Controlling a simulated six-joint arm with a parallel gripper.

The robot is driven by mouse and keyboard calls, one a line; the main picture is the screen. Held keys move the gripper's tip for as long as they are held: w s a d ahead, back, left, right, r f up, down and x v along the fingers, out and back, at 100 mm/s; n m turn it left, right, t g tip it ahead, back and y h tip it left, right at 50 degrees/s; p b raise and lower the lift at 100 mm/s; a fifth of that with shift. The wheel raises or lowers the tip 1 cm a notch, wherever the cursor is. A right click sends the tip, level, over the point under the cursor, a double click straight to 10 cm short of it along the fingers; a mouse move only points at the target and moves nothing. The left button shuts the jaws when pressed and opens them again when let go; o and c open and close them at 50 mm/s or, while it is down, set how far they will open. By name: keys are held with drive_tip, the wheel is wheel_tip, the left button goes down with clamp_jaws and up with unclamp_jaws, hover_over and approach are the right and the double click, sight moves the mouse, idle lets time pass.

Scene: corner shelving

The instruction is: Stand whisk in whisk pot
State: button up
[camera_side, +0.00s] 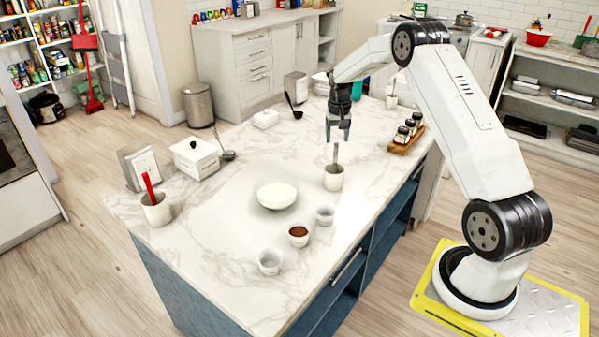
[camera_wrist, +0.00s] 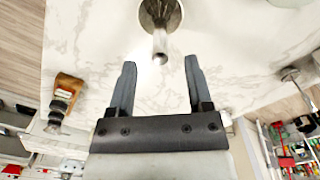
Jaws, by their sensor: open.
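A small white pot (camera_side: 333,181) stands on the marble counter, and a grey metal handle (camera_side: 336,154) rises nearly upright out of it. I take this to be the whisk in the whisk pot; its head is hidden inside the pot. In the wrist view the handle (camera_wrist: 160,46) points toward the camera, with the pot (camera_wrist: 149,20) cut off at the top edge. My gripper (camera_side: 338,137) is just above the handle, apart from the pot. In the wrist view my gripper (camera_wrist: 160,82) is open, with nothing between its fingers.
A white bowl (camera_side: 275,194) and several small cups, one with brown contents (camera_side: 298,237), stand left of the pot. A wooden rack of jars (camera_side: 405,137) is to the right. A pot with a red utensil (camera_side: 155,210) and a white box (camera_side: 195,158) stand far left.

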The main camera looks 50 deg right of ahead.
drive_tip(key=shift+r, duration=2.3)
drive_tip(key=s+a+r+n+t, duration=0.1)
drive_tip(key=s+a+n, duration=0.1)
drive_tip(key=a, duration=0.8)
drive_tip(key=s+a+n, duration=0.2)
drive_tip(key=a+n, duration=0.1)
drive_tip(key=a, duration=0.7)
drive_tip(key=s+a+f+n+t, duration=0.1)
drive_tip(key=s+a+n, duration=0.3)
drive_tip(key=s+a, duration=0.9)
drive_tip(key=shift+s+f+t, duration=0.3)
drive_tip(key=shift+s, duration=0.35)
